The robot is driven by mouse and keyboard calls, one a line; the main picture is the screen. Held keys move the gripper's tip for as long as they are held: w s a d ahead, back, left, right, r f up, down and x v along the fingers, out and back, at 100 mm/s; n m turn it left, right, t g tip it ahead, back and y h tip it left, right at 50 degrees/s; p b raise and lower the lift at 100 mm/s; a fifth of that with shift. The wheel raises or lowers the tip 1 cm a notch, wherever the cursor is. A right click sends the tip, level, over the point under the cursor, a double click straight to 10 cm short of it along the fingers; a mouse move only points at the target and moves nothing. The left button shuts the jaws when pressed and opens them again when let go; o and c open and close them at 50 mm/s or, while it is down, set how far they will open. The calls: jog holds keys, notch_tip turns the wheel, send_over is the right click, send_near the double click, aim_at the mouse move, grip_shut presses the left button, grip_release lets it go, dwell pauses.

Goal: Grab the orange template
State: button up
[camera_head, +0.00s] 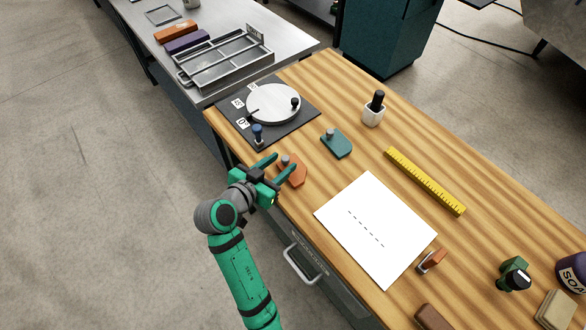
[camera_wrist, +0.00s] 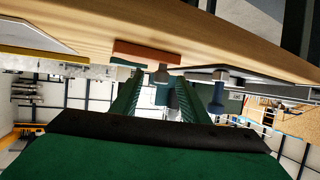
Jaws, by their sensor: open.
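The orange template (camera_head: 298,176) lies flat near the left edge of the wooden table, with a grey knob (camera_head: 285,160) on it. In the wrist view the template (camera_wrist: 135,48) appears at the top centre, its knob (camera_wrist: 161,76) hanging into the picture because that view is upside down. My gripper (camera_head: 283,162) is open at the table's edge, its green fingers reaching toward the knob. In the wrist view the knob lines up with the gap between the fingertips (camera_wrist: 158,82). I cannot tell whether the fingers straddle it. One finger partly covers the template in the head view.
A teal template (camera_head: 337,146) with a knob lies behind and right. A dark plate with a round dial (camera_head: 272,104) and blue-topped peg (camera_head: 258,134) stands behind. White paper (camera_head: 375,230) lies to the right, then a yellow ruler (camera_head: 424,180). A drawer handle (camera_head: 304,266) juts out below the table edge.

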aim_at(284, 159)
jog(key=shift+x, duration=1.65)
jog(key=shift+r, duration=0.1)
grip_shut()
jog(key=shift+r, duration=0.15)
